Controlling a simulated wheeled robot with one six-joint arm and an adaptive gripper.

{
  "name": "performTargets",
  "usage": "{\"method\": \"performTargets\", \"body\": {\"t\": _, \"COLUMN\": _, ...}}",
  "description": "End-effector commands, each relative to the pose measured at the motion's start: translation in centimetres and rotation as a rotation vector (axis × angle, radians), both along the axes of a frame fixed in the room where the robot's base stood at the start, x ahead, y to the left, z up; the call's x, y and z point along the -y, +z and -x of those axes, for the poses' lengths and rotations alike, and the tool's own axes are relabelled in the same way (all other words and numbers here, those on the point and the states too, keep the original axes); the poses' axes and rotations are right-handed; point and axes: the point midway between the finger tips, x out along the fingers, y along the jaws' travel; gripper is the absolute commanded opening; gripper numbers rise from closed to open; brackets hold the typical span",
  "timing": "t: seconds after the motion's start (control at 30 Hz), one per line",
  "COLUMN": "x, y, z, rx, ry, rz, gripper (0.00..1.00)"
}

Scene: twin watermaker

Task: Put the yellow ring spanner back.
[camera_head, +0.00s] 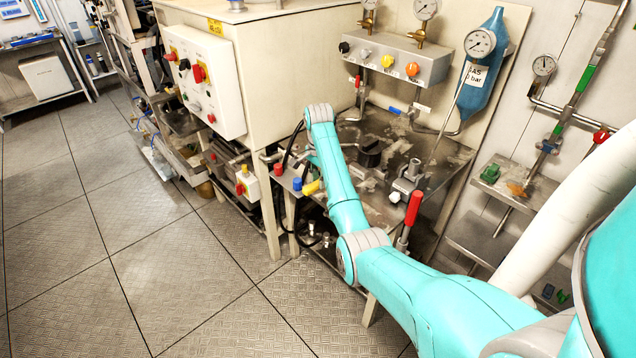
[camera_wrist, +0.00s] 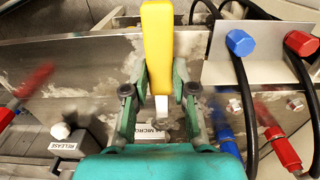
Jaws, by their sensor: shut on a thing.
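The yellow ring spanner (camera_wrist: 157,45) is in the wrist view, upright in the picture between my fingers. Its yellow handle points to the top of the picture, and a pale narrower part shows below it. My gripper (camera_wrist: 159,78) is shut on it. The spanner's ring is not clearly visible. In the head view a yellow piece (camera_head: 311,187), seemingly the same spanner, shows at the bench's left front beside my arm. My fingers are mostly hidden there behind my arm. I cannot tell whether the spanner touches any holder.
A blue cap (camera_wrist: 239,42) and a red cap (camera_wrist: 301,43) with black hoses stand right of the spanner. A box labelled RELEASE (camera_wrist: 72,143) is lower left. In the head view, a red-handled lever (camera_head: 411,210) stands right of my arm. The floor (camera_head: 170,270) is clear.

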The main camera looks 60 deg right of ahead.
Motion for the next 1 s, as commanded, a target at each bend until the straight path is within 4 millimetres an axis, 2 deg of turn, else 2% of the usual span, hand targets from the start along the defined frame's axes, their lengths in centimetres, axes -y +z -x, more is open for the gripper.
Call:
{"method": "performTargets", "body": {"t": 0.13, "x": -0.5, "y": -2.0, "z": 0.5, "rx": -0.001, "ry": -0.003, "rz": 0.0, "gripper": 0.0}}
{"method": "performTargets", "body": {"t": 0.53, "x": -0.5, "y": -2.5, "z": 0.5, "rx": 0.0, "ry": -0.003, "rz": 0.0, "gripper": 0.0}}
{"method": "performTargets", "body": {"t": 0.57, "x": -0.5, "y": -2.5, "z": 0.5, "rx": -0.001, "ry": -0.003, "rz": 0.0, "gripper": 0.34}}
{"method": "performTargets", "body": {"t": 0.63, "x": -0.5, "y": -2.5, "z": 0.5, "rx": -0.001, "ry": -0.003, "rz": 0.0, "gripper": 0.51}}
{"method": "performTargets", "body": {"t": 1.0, "x": -0.5, "y": -2.1, "z": 0.5, "rx": 0.001, "ry": -0.003, "rz": 0.0, "gripper": 0.51}}
